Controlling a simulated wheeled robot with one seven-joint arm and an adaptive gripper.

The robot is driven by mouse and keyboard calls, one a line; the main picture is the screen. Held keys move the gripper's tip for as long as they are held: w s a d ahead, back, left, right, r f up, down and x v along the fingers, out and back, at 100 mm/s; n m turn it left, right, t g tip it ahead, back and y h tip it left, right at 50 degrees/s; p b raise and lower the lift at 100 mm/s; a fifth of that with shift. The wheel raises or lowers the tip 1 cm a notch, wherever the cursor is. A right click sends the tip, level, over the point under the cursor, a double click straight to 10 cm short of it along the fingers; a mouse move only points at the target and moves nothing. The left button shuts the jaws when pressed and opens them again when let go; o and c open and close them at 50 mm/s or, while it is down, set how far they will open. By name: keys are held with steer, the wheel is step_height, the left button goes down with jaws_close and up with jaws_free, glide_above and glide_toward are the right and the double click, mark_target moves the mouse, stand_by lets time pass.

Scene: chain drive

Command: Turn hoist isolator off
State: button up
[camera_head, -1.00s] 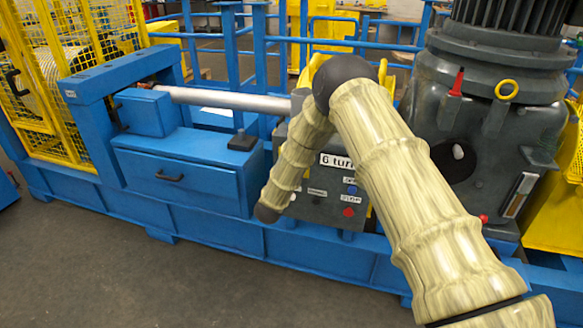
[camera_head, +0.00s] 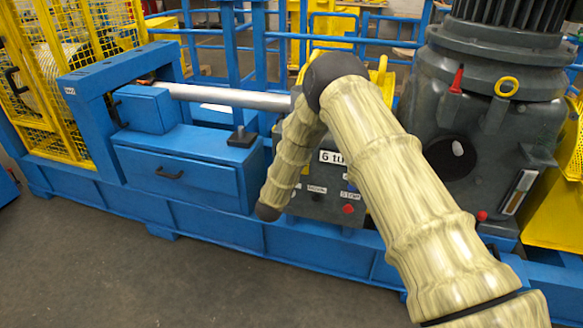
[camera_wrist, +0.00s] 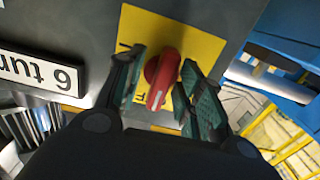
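The hoist isolator is a red rotary knob (camera_wrist: 162,78) on a yellow plate (camera_wrist: 185,35) with dark marks, in the wrist view. My gripper (camera_wrist: 165,88) is open, with one green-padded finger on each side of the red knob. Small gaps show between the knob and the pads, more clearly on the right. The knob's grip bar points down and slightly left in that view. In the head view my arm hides the isolator and my gripper.
A sign reading "6 turn" (camera_wrist: 42,72) sits beside the yellow plate. In the head view the grey control box (camera_head: 325,208) has a red button (camera_head: 348,209). A blue drawer cabinet (camera_head: 185,175) stands left, and a large grey motor housing (camera_head: 480,110) stands right.

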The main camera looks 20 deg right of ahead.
steer(key=shift+a+r, duration=0.15)
steer(key=shift+r, duration=0.05)
steer(key=v, duration=1.2)
steer(key=shift+f, duration=0.1)
steer(key=s+d+f+n+g+y+p, duration=0.1)
steer(key=s+f+n+g+y+p, duration=0.2)
steer(key=s+f, duration=0.75)
steer(key=s+f+n+g+y+p, duration=0.2)
steer(key=s+f+g+y, duration=0.25)
steer(key=s+f, duration=0.6)
steer(key=s+d+r+n+g+y+p, duration=0.1)
steer(key=s+g, duration=0.6)
steer(key=s, duration=2.4)
steer(key=shift+s+d+r+y+p, duration=0.45)
steer(key=shift+r+y+p, duration=0.3)
steer(key=shift+p, duration=0.2)
steer(key=shift+g, duration=0.25)
